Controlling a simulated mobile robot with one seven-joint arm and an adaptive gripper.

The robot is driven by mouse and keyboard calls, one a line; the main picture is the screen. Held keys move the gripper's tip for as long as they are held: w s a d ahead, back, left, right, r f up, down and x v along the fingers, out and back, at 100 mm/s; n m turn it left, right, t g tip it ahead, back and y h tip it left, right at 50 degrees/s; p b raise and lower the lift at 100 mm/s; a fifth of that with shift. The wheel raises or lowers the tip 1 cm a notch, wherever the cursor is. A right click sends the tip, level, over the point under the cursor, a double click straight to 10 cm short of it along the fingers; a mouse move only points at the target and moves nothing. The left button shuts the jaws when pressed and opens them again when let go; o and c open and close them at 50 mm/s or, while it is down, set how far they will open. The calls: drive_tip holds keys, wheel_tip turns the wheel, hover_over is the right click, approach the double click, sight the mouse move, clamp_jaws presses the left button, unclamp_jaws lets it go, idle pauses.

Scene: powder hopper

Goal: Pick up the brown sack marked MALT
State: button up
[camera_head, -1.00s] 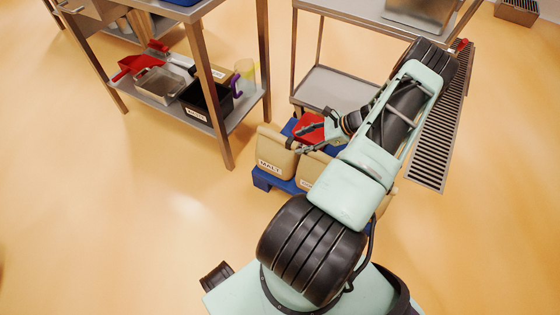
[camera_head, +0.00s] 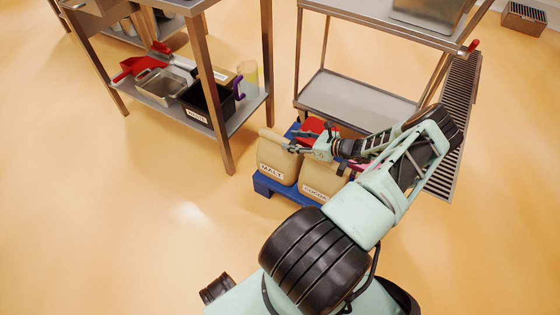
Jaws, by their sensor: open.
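The brown sack marked MALT (camera_head: 277,160) stands upright on the left part of a low blue pallet (camera_head: 265,185), its label facing me. My gripper (camera_head: 292,146) is open at the upper right of this sack, its fingers reaching left over the sack's top edge. I cannot tell whether the fingers touch the sack. A second brown sack (camera_head: 318,178), whose label is partly readable, stands to its right on the pallet. My arm hides part of the pallet's right side.
A red item (camera_head: 315,128) lies behind the sacks. A metal shelf table (camera_head: 240,117) holding a red scoop and bins stands at left. A steel cart (camera_head: 350,98) stands behind the pallet. A floor grate (camera_head: 455,125) is at right. The floor in front and left is clear.

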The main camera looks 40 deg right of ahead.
sight(283, 139)
drive_tip(key=b+x, duration=0.1)
drive_tip(key=x, duration=0.3)
drive_tip(key=shift+r, duration=0.1)
drive_tip(key=shift+c, duration=0.5)
clamp_jaws()
drive_tip(key=shift+w+d+r, duration=0.1)
drive_tip(key=shift+w+r, duration=0.05)
drive_tip(key=shift+r, duration=0.15)
